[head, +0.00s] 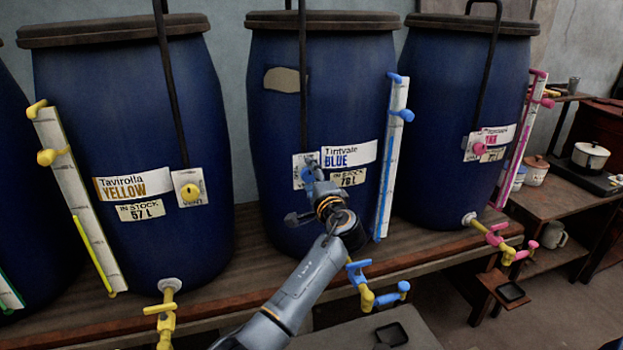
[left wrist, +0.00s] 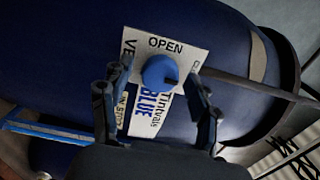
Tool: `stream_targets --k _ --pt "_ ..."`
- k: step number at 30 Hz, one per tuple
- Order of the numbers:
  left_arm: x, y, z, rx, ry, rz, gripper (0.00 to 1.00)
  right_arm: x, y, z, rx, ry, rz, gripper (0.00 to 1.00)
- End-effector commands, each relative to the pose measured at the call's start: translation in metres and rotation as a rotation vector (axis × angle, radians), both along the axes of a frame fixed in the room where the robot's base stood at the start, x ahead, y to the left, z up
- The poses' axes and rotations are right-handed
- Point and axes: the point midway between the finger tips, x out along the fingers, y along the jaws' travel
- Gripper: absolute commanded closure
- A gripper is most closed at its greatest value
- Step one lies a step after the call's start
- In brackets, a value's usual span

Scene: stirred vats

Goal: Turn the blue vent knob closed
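The blue vent knob (left wrist: 160,72) shows in the left wrist view, round, on a white plate (left wrist: 190,48) marked OPEN. The plate is on the middle dark blue vat (head: 270,120), beside the Tintvale BLUE label (head: 350,153). My left gripper (left wrist: 158,82) is open, with one finger on each side of the knob and visible gaps between. How deep the fingers reach around it I cannot tell. In the head view my left gripper (head: 305,195) is in front of the plate and largely hides the knob. My right gripper is not in view.
A yellow-labelled vat (head: 120,110) stands left and a pink-fitted vat (head: 460,110) right, on a wooden bench (head: 245,245). A blue-marked level gauge (head: 391,160) and a blue-handled tap (head: 365,285) are near my arm. A dark rod runs down the vat to the plate.

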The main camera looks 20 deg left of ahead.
Motion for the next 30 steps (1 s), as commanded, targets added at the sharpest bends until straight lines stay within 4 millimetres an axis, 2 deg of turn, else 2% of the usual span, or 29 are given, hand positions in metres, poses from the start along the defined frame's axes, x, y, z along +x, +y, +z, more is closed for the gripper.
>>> stream_targets --k 8,21,25,30 --pt "-0.007 -0.006 -0.002 -0.001 0.001 -0.002 0.39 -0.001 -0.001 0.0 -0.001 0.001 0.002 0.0" --pt "-0.078 -0.054 -0.001 -0.004 0.001 -0.002 0.39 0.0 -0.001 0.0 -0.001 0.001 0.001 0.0" --pt "-0.092 -0.063 -0.001 -0.001 0.001 -0.001 0.39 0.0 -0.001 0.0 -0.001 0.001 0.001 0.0" --pt "-0.099 -0.067 -0.001 -0.001 0.0 0.0 0.39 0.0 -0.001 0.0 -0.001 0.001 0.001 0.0"
